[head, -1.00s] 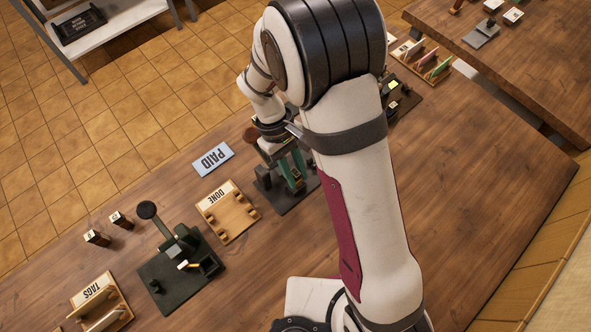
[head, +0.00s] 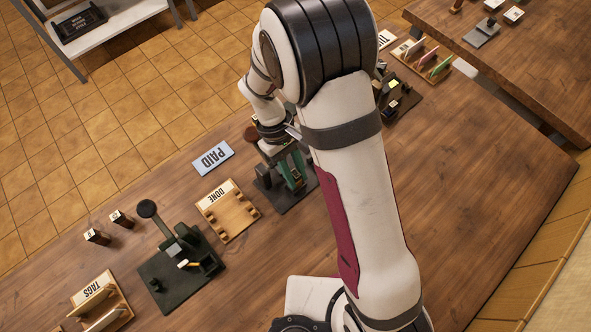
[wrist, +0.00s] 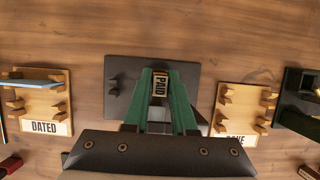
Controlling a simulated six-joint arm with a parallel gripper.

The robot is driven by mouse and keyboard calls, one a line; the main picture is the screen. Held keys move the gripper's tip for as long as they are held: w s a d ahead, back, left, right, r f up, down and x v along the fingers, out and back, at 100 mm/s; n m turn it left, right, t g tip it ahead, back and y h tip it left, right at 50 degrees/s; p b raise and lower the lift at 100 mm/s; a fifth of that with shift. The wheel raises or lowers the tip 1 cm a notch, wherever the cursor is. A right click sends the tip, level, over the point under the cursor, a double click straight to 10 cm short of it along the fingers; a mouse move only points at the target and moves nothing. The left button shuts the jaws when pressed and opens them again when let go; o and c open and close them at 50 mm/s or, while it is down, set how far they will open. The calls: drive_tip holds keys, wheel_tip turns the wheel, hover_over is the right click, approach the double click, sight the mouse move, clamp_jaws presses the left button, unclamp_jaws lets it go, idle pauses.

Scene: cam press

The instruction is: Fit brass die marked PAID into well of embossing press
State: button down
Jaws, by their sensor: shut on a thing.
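My gripper (wrist: 160,92) has long green fingers, shut on a small brass die (wrist: 160,84) with a pale label reading PAID, in the wrist view. The die is over the dark base plate of a press (wrist: 188,72). The fingers hide much of this press, and I cannot see its well or tell whether the die touches it. In the head view my gripper (head: 294,170) is low over the same press's dark base plate (head: 298,203), and my arm covers part of it. The die cannot be made out there.
A blue PAID sign (head: 212,158) lies behind the wooden DONE rack (head: 240,226), left of my gripper. Another dark press (head: 165,285) and a TAGS rack (head: 95,293) stand further left. The DATED rack (wrist: 42,108) is left in the wrist view.

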drive_tip(key=shift+f, duration=0.25)
drive_tip(key=c, duration=0.7)
unclamp_jaws()
drive_tip(key=shift+o, duration=0.2)
drive_tip(key=v, duration=1.5)
drive_tip(key=shift+a+r, duration=0.15)
drive_tip(key=shift+r, duration=0.25)
drive_tip(key=shift+w, duration=0.1)
